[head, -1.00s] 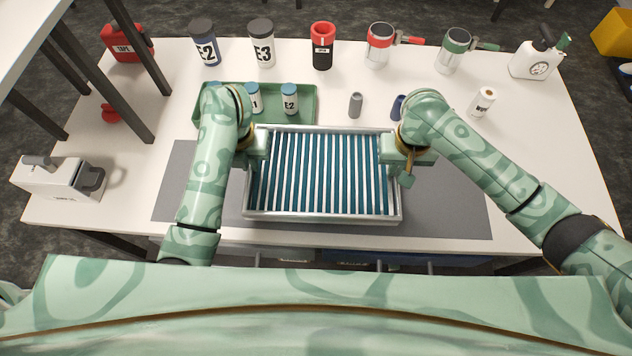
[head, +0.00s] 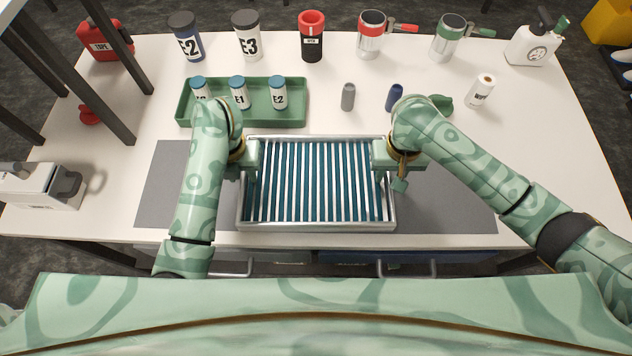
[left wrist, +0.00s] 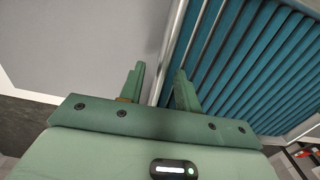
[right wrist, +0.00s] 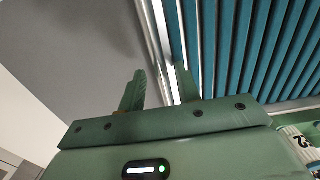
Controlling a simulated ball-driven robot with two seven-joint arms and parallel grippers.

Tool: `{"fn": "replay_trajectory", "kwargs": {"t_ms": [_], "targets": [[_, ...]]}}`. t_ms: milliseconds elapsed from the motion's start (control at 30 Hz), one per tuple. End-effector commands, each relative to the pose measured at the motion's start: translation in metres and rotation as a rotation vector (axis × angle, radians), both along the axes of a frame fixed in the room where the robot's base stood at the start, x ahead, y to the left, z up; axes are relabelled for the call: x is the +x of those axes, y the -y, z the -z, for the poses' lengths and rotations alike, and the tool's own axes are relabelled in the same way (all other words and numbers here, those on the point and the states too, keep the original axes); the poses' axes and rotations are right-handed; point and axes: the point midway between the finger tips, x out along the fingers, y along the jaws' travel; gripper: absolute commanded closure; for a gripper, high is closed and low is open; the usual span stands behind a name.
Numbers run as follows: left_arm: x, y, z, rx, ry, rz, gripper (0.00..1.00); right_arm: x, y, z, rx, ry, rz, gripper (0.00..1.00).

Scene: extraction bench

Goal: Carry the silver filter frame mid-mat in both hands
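The silver filter frame (head: 318,228) has a metal rim and teal pleats with light bars. It looks level, over the middle of the grey mat (head: 440,205); I cannot tell how far it is above the mat. My left gripper (head: 247,160) is shut on its left rim, and my right gripper (head: 386,160) is shut on its right rim. The left wrist view shows the rail between my left fingers (left wrist: 160,88). The right wrist view shows the other rail between my right fingers (right wrist: 160,90). My grippers hide small parts of the rim.
A green tray (head: 293,118) with several blue-capped vials stands behind the frame on the left. A grey vial (head: 348,97), a blue vial (head: 394,97) and a white roll (head: 480,91) stand behind right. Jars line the back. The mat is clear on both sides.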

Motion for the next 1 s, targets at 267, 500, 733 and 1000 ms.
{"fn": "replay_trajectory", "kwargs": {"t_ms": [267, 500, 733, 1000], "targets": [[0.0, 0.001, -0.003, -0.002, 0.001, 0.001, 0.68, 0.0, -0.001, -0.002, 0.002, 0.001, 0.0, 0.68], [0.001, 0.0, -0.034, 0.001, 0.006, 0.001, 0.68, 0.0, -0.001, -0.002, 0.003, 0.001, -0.001, 0.68], [0.004, -0.001, -0.081, 0.006, 0.018, 0.006, 0.68, 0.0, -0.001, -0.002, 0.003, 0.001, -0.001, 0.68], [0.001, -0.002, -0.099, 0.005, 0.005, 0.003, 0.68, 0.0, -0.001, -0.002, 0.003, 0.001, -0.001, 0.68]]}}
